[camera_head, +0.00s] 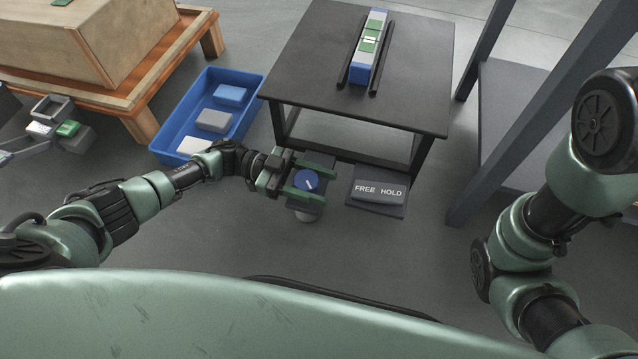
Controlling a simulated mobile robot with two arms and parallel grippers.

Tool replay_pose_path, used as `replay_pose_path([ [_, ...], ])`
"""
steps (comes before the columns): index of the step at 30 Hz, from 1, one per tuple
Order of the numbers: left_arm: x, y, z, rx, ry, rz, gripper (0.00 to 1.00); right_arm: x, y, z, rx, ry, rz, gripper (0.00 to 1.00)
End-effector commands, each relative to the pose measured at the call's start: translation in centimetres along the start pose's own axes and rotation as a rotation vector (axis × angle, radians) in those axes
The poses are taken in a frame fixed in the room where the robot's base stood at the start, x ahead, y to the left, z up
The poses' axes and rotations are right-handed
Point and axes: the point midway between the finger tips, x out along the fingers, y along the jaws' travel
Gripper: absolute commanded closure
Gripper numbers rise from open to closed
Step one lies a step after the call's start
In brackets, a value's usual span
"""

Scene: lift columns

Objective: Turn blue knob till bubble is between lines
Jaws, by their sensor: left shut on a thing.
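The blue knob (303,184) with a white mark on its top sits on a small stand in front of the dark table. My left gripper (308,180) is shut on the knob, with one green finger on its far side and one on its near side. The level (357,57), a blue and white bar with green windows, lies between two black rails on the table top. White lines show around its middle window (369,41). The bubble is too small to tell from the lines. My right arm shows at the right, but its gripper is out of view.
A sign reading FREE HOLD (378,197) lies on a dark plate right of the knob. The dark table (425,55) stands behind. A blue bin (252,88) with several blocks and a wooden pallet (196,32) are at left. A grey frame (540,110) rises at right.

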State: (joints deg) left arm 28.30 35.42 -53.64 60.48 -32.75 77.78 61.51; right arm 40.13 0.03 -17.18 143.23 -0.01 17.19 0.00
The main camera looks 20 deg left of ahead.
Motion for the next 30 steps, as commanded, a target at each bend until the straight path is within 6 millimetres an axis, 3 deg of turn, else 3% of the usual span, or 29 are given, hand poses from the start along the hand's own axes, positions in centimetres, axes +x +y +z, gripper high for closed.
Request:
replay_pose_path([
  [7, 0.0, 0.0, 0.1, 0.0, -0.001, 0.0, 0.89, 0.0, 0.0, 0.0, 0.0, 0.0, 0.0, 0.38],
  [8, 0.0, 0.0, 0.1, 0.0, -0.001, 0.0, 0.46, 0.0, 0.0, 0.0, 0.0, 0.0, 0.0, 0.38],
  [10, 0.0, 0.0, 0.1, 0.0, -0.001, 0.0, 0.27, 0.0, 0.0, 0.0, 0.0, 0.0, 0.0, 0.38],
  [21, -0.4, 0.0, 0.0, 0.0, -0.001, -0.001, 0.27, 0.2, 0.0, 0.1, 0.0, 0.0, 0.0, 0.38],
  [30, -5.0, -0.1, -0.1, -0.002, -0.003, -0.004, 0.27, 1.4, 0.3, 0.5, 0.001, 0.0, 0.0, 0.38],
])
